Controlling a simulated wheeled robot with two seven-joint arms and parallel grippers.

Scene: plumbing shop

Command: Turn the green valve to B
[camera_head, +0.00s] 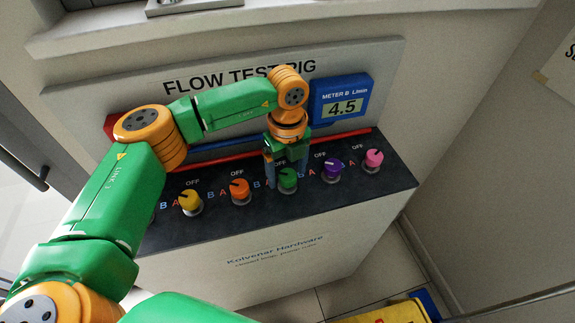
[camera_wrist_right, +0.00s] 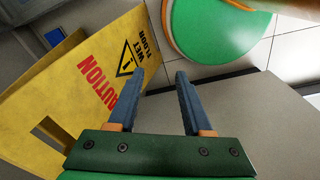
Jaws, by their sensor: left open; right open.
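The green valve (camera_head: 288,181) is a round knob on the dark top panel of the flow test rig, between the orange and purple knobs. Its pointer direction is too small to tell. My left gripper (camera_head: 286,178) points down at the green valve, with its open fingers on either side of it; I cannot tell whether they touch it. The gripper partly covers the label above the knob. My right gripper (camera_wrist_right: 157,76) is open and empty in the right wrist view, beside a yellow caution sign.
The yellow (camera_head: 191,201), orange (camera_head: 240,191), purple (camera_head: 331,170) and pink (camera_head: 374,160) knobs flank the green one closely. The METER B display (camera_head: 342,107) reads 4.5. The yellow wet-floor sign (camera_wrist_right: 85,85) stands near my right gripper.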

